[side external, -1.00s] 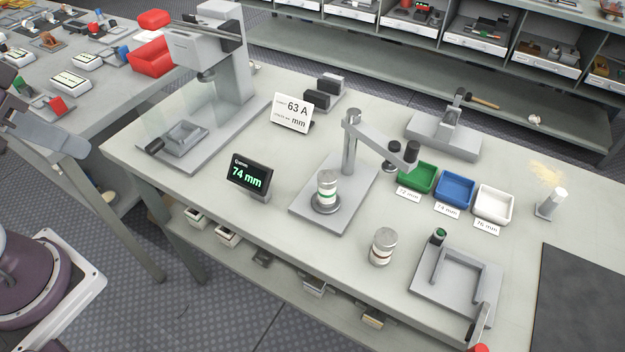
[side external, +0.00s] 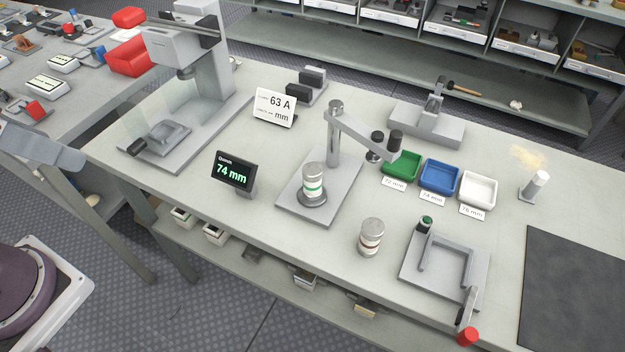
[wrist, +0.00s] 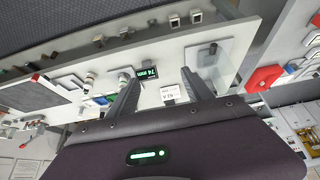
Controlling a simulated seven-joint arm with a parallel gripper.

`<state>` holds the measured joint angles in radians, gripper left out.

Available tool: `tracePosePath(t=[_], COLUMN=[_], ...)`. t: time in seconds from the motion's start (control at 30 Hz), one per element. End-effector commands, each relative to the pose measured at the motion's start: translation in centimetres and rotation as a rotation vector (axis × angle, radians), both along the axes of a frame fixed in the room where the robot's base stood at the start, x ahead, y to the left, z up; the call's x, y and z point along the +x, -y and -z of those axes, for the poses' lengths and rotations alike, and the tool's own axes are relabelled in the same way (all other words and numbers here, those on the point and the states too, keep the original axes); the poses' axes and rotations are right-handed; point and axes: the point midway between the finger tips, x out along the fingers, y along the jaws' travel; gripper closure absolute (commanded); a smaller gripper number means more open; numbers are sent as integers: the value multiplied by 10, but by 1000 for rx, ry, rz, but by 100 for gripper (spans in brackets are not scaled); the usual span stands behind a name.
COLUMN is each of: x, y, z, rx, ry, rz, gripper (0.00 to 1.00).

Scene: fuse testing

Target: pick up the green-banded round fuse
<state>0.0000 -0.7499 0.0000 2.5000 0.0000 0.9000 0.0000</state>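The green-banded round fuse (side external: 313,181) stands upright on the round seat of a grey gauge stand (side external: 293,203), in the middle of the bench in the side view. It is small in the wrist view (wrist: 124,76), near the tip of the left finger. A second round fuse (side external: 371,238) with a reddish-brown band stands on the bench to its right. My gripper (wrist: 160,76) shows in the wrist view with its two fingers spread and nothing between them. It is well away from the fuse. I cannot see its fingers in the side view.
The stand's post and swing arm (side external: 360,138) rise behind the fuse. A display (side external: 235,171) reading 74 mm stands to its left. Green (side external: 401,167), blue (side external: 439,178) and white (side external: 478,189) trays lie right. A grey fixture (side external: 445,262) with a red-knobbed lever is at front right.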

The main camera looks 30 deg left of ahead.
Motion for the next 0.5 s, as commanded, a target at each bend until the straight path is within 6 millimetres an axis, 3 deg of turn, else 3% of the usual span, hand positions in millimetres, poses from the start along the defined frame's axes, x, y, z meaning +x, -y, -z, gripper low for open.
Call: tracePosePath(t=[0.23, 0.3, 0.37, 0.5], x=[0, 8, 30, 117], y=[0, 6, 21, 96], z=[0, -1, -2, 7], rx=[0, -16, -59, -234], ry=[0, 7, 23, 97], rz=[0, 13, 38, 75], gripper=[41, 41, 41, 41])
